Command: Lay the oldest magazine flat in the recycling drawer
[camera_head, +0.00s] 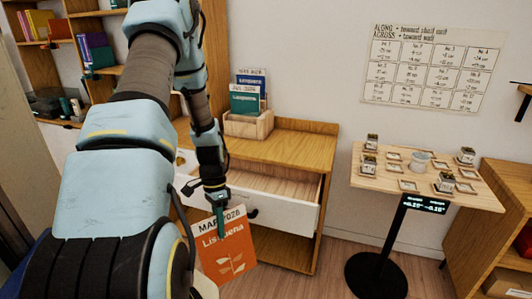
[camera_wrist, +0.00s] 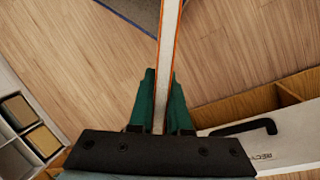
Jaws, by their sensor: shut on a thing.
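An orange magazine (camera_head: 228,262) marked MAR 2026 hangs upright from my gripper (camera_head: 218,205), in front of an open white-fronted drawer (camera_head: 292,213). My gripper is shut on the magazine's top edge. In the wrist view, the magazine (camera_wrist: 169,50) shows edge-on between the teal fingers (camera_wrist: 161,100), above the wooden floor. The drawer front (camera_wrist: 275,148) is at the lower right there, with a black handle and lettering that begins "REC". In the head view the visible part of the drawer's inside is bare wood; the magazine and arm hide part of its front.
A wooden holder (camera_head: 249,124) with dated magazines stands on the cabinet top (camera_head: 285,145). A small table (camera_head: 420,184) with little trays and pots stands to the right. Shelves rise at the left. A partitioned box or drawer (camera_wrist: 25,130) shows at the wrist view's left.

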